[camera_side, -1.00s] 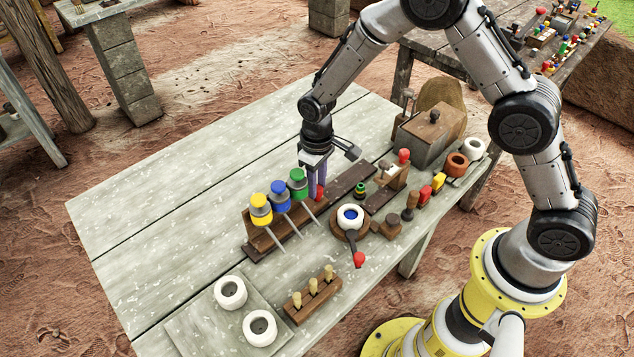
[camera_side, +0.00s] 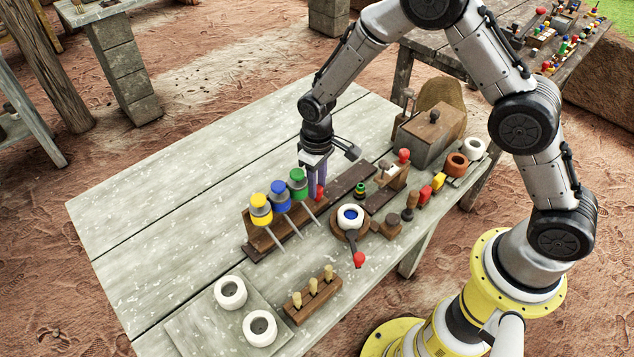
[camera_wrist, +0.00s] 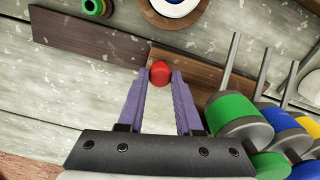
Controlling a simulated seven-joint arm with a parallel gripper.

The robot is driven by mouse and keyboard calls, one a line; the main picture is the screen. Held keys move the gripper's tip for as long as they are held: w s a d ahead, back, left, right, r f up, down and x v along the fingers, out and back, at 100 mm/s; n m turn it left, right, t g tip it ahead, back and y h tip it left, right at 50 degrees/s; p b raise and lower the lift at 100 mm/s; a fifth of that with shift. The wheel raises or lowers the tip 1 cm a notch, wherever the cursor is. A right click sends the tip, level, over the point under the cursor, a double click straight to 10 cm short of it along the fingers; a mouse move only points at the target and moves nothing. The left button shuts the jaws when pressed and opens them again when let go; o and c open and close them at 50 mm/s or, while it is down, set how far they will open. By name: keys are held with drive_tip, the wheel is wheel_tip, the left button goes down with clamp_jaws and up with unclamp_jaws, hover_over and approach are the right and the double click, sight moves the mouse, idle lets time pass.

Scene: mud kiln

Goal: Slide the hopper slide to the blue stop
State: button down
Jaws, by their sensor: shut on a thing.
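My gripper (camera_side: 318,186) points down at the row of hoppers, with its purple fingers closed on a red knob (camera_wrist: 160,72). The knob is at the end of a brown wooden slide (camera_wrist: 205,72), beside the green hopper (camera_side: 298,178). The slide lies along a dark board (camera_wrist: 85,35). Blue (camera_side: 281,190) and yellow (camera_side: 261,204) hoppers follow the green one to the left, each with a grey rod. The blue hopper also shows in the wrist view (camera_wrist: 280,122). No separate blue stop is clear; the fingers partly hide the knob in the side view.
A white-ringed cup with a blue centre (camera_side: 350,215) and a red-tipped handle (camera_side: 359,259) stands in front. A peg block (camera_side: 313,295) and white rings (camera_side: 230,292) are at the front left. The table's far left is clear.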

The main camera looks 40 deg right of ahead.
drive_tip(key=shift+d, duration=0.1)
drive_tip(key=d, duration=1.2)
drive_tip(key=shift+w+d+r, duration=0.1)
drive_tip(key=shift+d, duration=0.25)
drive_tip(key=c, duration=0.6)
unclamp_jaws()
wheel_tip(320, 180, up, 14)
drive_tip(key=shift+f, duration=0.1)
